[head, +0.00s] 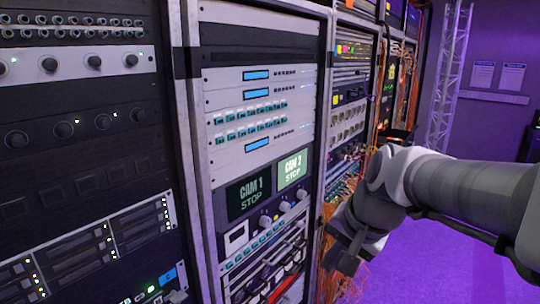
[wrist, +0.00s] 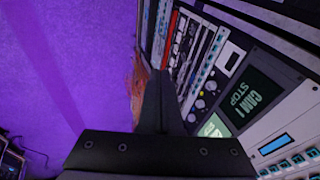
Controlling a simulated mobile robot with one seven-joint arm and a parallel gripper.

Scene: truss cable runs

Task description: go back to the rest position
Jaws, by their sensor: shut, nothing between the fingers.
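My gripper (head: 342,258) hangs low in the head view, in front of the right edge of the middle rack, with my arm reaching in from the right. In the wrist view, my gripper (wrist: 158,85) shows as one dark, closed shape with nothing held. It points past the rack toward the purple floor. The rack panel with the CAM 1 screen (head: 249,198) and CAM 2 screen (head: 292,168) is left of my gripper in the head view. Both screens read STOP. Whether the gripper touches the cables near it cannot be told.
Equipment racks line the left and middle, including a left rack with knobs (head: 95,62). Orange cables (head: 345,285) hang by the rack edge near my gripper. A metal truss (head: 447,75) stands behind. The purple floor (head: 425,265) at right looks clear.

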